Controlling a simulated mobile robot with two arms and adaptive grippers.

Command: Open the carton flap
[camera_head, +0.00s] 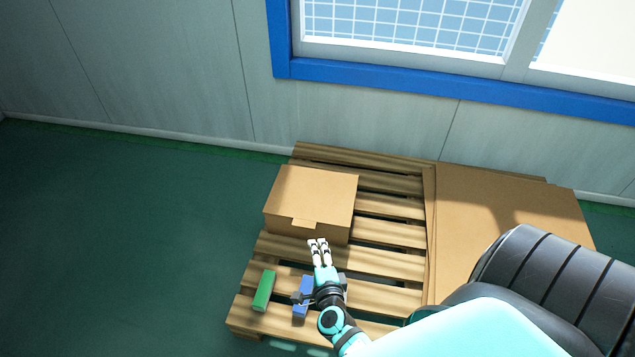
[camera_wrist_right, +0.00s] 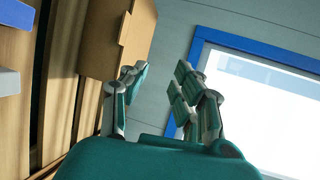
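The brown carton (camera_head: 315,191) sits on a wooden pallet, with its top flap lying shut. A small tab (camera_head: 304,223) hangs over its front edge. My right gripper (camera_head: 318,243) is just in front of the carton, below and slightly right of the tab, pointing at it. In the right wrist view the carton (camera_wrist_right: 104,38) is ahead on the left, and the gripper (camera_wrist_right: 160,76) has its fingers spread with nothing between them. I cannot tell whether a fingertip touches the carton. My left gripper is not in view.
A green block (camera_head: 264,290) and a blue block (camera_head: 303,297) lie on the near part of the wooden pallet (camera_head: 390,232), the blue one partly behind my right wrist. Flat cardboard (camera_head: 500,205) covers the right side. A wall with a blue-framed window stands behind.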

